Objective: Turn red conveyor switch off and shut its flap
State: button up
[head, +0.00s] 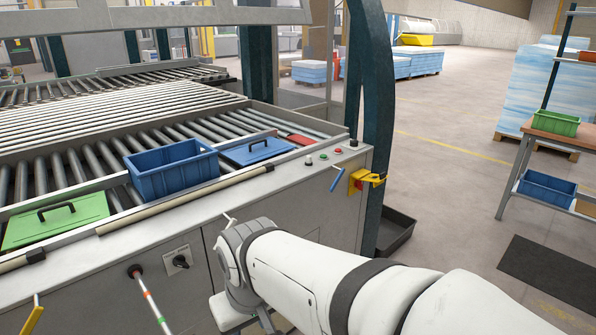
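The red conveyor switch (358,186) sits in a yellow housing on the right end of the grey conveyor cabinet's front. A yellow flap (375,178) sticks out to the right of it and looks open. The switch is small here, and I cannot tell its turned position. My white arm reaches in from the lower right, and its wrist is in front of the cabinet, left of and below the switch and apart from it. My gripper's fingers cannot be made out in this view.
A blue handle (337,179) juts out just left of the switch. A blue bin (172,170), a blue lid (257,151) and a green lid (55,222) lie on the conveyor. A black rotary knob (181,261) is on the cabinet front. A dark tray (397,232) is on the floor at right.

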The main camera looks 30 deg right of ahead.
aim_at(359, 184)
jog(key=z, duration=1.5)
jog(key=k, duration=0.65)
jog(key=u, duration=0.05)
jog(key=i, duration=1.85)
jog(key=z, duration=0.05)
